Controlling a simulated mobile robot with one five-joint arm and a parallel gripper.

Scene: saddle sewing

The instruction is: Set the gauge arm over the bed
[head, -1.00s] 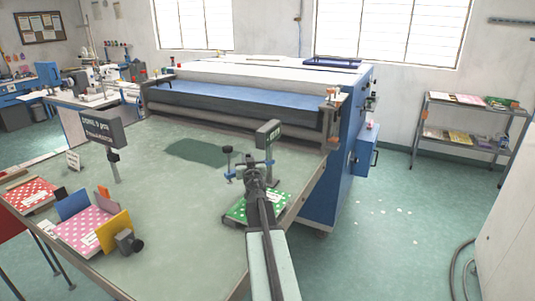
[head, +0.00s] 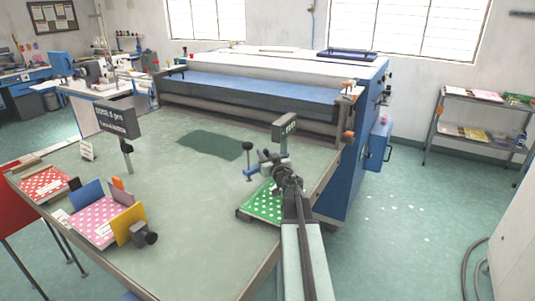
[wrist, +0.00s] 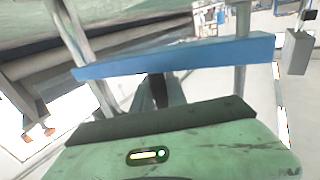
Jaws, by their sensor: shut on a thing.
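The gauge arm appears to be the short blue bar (head: 252,173) at the right side of the grey-green table, with a black knob (head: 248,147) on a stem beside it. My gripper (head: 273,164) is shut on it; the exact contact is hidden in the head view. In the wrist view the blue bar (wrist: 175,58) runs across the picture, slightly tilted, beyond my green wrist housing. A green white-dotted booklet (head: 262,204) lies on a low support below and in front of the bar. I cannot tell which surface is the bed.
A small dark sign (head: 285,126) stands just behind my gripper. The long blue-and-white machine (head: 260,90) closes off the table's back. Pink dotted booklets (head: 95,220) with coloured dividers and a larger sign (head: 115,119) stand at left.

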